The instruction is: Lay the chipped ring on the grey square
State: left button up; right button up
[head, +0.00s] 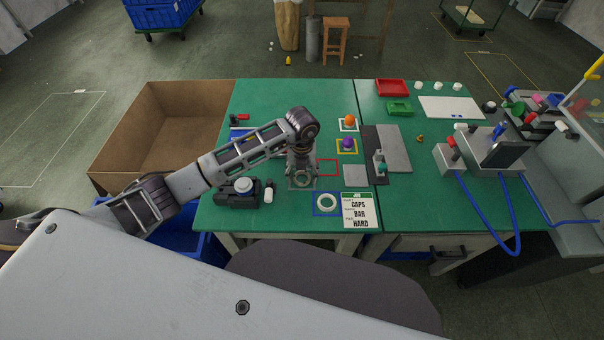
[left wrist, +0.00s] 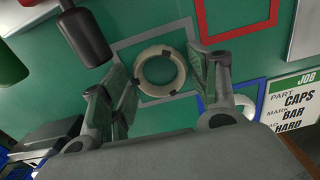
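The chipped ring (left wrist: 160,71), pale with dark notches in its rim, lies flat inside the grey square outline (left wrist: 149,33) on the green table. In the head view the ring (head: 303,180) and the grey square (head: 291,187) are partly covered by my arm. My left gripper (head: 302,173) points down over them. In the left wrist view my left gripper (left wrist: 166,92) is open, with one finger to each side of the ring; no contact with the ring is visible. My right gripper is not in view.
A whole white ring (head: 327,202) lies in a blue square beside the job card (head: 358,210). An empty red square (head: 327,167) and a solid grey plate (head: 355,175) are to the right. A black device (head: 238,193) stands left; a cardboard box (head: 160,125) adjoins the table.

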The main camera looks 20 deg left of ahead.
pick_arm(q)
jog(key=shift+o, duration=0.4)
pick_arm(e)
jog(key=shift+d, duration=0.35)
pick_arm(q)
jog(key=shift+r, duration=0.15)
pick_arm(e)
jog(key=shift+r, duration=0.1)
pick_arm(q)
jog(key=shift+r, duration=0.55)
notch_tip(320, 180, up, 11)
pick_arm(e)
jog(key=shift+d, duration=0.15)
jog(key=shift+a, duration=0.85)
